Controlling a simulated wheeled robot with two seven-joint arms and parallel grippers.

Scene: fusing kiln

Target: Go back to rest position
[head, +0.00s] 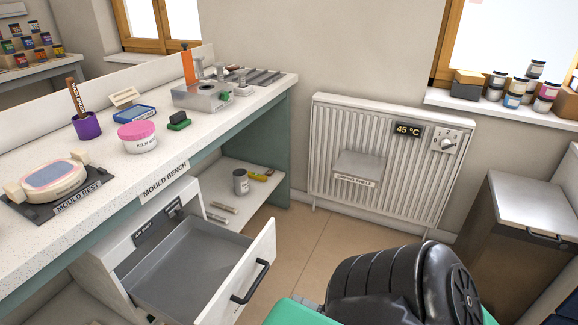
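Neither of my grippers shows in the head view, and I cannot tell what they hold. The mould bench (240,122) runs along the left, with a speckled white top. Its drawer (190,268) is pulled out and looks empty inside. On the bench, a cream mould with a bluish face (55,175) lies on the dark mould rest (85,201). A pink-lidded kiln wash tub (138,137) stands farther along. A purple pot (87,126) holds a wooden-handled tool.
A radiator (385,185) with a 45 °C display (408,131) stands against the back wall. A metal-lidded bin (525,215) is at the right. The open drawer juts over the floor. Bare floor (310,235) shows between bench and radiator. Jars (512,100) stand on the windowsill.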

